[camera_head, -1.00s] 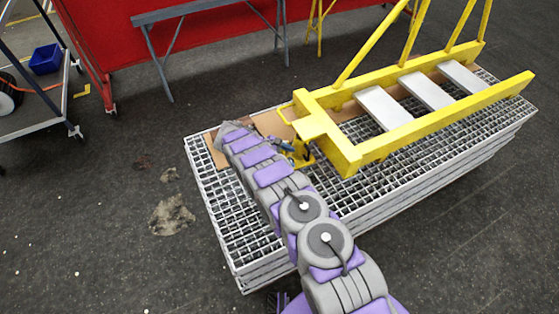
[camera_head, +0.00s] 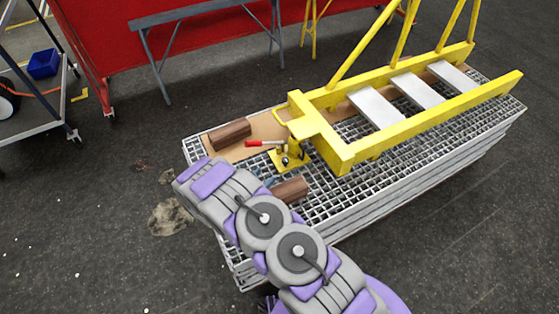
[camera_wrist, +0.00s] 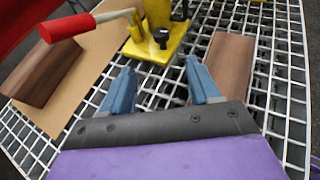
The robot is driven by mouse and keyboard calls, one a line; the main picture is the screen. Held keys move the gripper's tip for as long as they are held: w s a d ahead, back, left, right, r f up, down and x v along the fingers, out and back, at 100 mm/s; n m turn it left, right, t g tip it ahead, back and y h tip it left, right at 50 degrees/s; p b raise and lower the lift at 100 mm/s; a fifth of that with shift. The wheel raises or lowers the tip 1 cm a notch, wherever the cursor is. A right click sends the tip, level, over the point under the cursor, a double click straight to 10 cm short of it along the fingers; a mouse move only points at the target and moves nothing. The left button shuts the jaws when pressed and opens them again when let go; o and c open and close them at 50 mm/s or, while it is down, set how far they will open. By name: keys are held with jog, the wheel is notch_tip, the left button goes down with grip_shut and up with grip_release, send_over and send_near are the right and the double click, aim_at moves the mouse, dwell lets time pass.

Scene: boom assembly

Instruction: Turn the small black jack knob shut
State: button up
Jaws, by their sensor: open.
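The yellow jack (camera_head: 296,149) stands on its yellow base plate on the grating, under the near end of the yellow boom frame (camera_head: 345,152). A small black knob (camera_wrist: 161,37) sits low on the jack, at the near side of its base in the wrist view. A lever with a red handle (camera_wrist: 68,27) reaches left from the jack; it also shows in the head view (camera_head: 262,143). My gripper (camera_wrist: 160,84) is open and empty. Its two blue fingers point toward the knob, one on each side of its line, apart from it. In the head view my arm mostly hides the gripper.
One wooden block (camera_wrist: 48,72) lies on the brown board (camera_wrist: 75,88) at left. Another wooden block (camera_wrist: 228,66) lies right of my gripper, close to the right finger. The metal grating (camera_wrist: 148,88) lies beneath. The boom frame rises beyond the jack.

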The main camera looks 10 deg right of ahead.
aim_at(284, 161)
jog(key=b+x, duration=0.4)
jog(key=x, duration=1.3)
jog(key=shift+d+f, duration=0.1)
jog(key=shift+f, duration=0.05)
jog(key=shift+c, duration=0.2)
